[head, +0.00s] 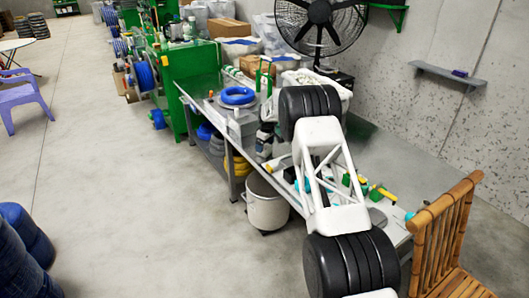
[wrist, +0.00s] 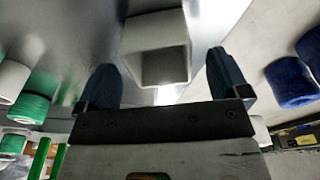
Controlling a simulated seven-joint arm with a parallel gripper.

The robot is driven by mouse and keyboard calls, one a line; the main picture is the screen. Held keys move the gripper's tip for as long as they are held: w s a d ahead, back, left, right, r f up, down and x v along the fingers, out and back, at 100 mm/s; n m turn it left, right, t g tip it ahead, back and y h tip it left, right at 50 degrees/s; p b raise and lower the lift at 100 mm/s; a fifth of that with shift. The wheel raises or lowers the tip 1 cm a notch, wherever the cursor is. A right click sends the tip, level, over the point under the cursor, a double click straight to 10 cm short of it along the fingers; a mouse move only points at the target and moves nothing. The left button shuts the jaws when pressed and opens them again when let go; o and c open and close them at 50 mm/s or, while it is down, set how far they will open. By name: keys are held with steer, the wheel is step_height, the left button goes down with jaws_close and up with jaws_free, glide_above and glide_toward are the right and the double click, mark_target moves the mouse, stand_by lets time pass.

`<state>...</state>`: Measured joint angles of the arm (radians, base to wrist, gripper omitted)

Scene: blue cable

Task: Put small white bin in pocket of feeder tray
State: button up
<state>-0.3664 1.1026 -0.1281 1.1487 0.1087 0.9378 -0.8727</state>
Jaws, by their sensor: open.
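The small white bin (wrist: 154,32) is close up in the wrist view, with its square mouth facing the camera. My gripper (wrist: 161,72) is open, and its two dark blue fingers stand on the left and right of the bin. A gap shows between each finger and the bin, so it is not clamped. In the head view my white and black arm reaches over the workbench and hides the gripper and the bin. I cannot make out the feeder tray or its pocket in either view.
The metal workbench (head: 370,168) carries a blue cable coil (head: 238,96) and small tools. A white bucket (head: 266,206) stands below it. A bamboo chair (head: 447,235) is at the right. Green and white round pieces (wrist: 27,107) lie left in the wrist view.

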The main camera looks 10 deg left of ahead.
steer(key=shift+a+f, duration=0.1)
steer(key=shift+f, duration=0.65)
steer(key=shift+c, duration=0.4)
steer(key=c, duration=1)
step_height(320, 180, up, 10)
stand_by(0.4)
